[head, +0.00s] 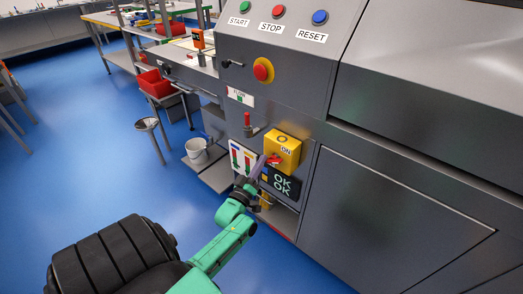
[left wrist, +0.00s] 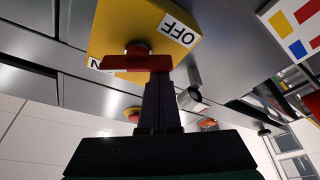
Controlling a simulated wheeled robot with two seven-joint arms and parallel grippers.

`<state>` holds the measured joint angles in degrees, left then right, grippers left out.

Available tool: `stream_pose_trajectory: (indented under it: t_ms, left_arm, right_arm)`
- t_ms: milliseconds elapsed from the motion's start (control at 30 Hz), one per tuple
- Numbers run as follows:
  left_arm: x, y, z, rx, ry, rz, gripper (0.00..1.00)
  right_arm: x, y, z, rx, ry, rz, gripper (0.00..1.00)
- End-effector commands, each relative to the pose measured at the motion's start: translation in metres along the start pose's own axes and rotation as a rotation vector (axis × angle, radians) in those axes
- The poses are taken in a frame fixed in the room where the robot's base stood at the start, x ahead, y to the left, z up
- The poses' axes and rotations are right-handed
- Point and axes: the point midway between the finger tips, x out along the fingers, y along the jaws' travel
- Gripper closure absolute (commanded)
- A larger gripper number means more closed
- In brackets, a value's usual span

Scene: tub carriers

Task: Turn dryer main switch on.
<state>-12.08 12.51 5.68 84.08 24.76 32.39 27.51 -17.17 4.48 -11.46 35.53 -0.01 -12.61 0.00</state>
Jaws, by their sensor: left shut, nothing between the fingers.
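The dryer's main switch is a yellow box (head: 289,142) with a red handle (head: 274,160) on the grey machine front. An ON label (head: 286,151) shows on the box. In the left wrist view the yellow box (left wrist: 115,25) carries an OFF label (left wrist: 178,30), and the red handle (left wrist: 125,63) lies crosswise, its left end beside a partly hidden label ending in N. My left gripper (head: 262,162) is shut and empty, its purple fingers (left wrist: 160,82) close to the handle's right end in the wrist view; I cannot tell whether they touch. My right gripper is not in view.
A dark OK display (head: 282,184) sits just below the switch. A red-handled valve (head: 248,124) is up to the left, under a red emergency button (head: 263,70). A bucket (head: 196,152) stands on a low shelf. Blue floor (head: 110,165) is open at left.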

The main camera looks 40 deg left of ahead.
Motion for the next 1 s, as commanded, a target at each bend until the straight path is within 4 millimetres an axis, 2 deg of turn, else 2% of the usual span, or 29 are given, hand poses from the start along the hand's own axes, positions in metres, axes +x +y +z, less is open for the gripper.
stream_pose_trajectory:
  t_ms: [33,600,1000]
  left_arm:
    - [0.0,0.002,0.001,-0.043,-0.006,-0.018,1.0]
    - [-0.005,0.001,0.015,-0.553,-0.005,-0.195,1.0]
    - [-0.008,0.002,0.023,-0.822,-0.004,-0.288,1.0]
  right_arm:
    - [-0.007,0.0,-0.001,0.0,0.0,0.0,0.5]
    - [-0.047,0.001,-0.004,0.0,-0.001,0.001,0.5]
    - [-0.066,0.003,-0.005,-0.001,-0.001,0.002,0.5]
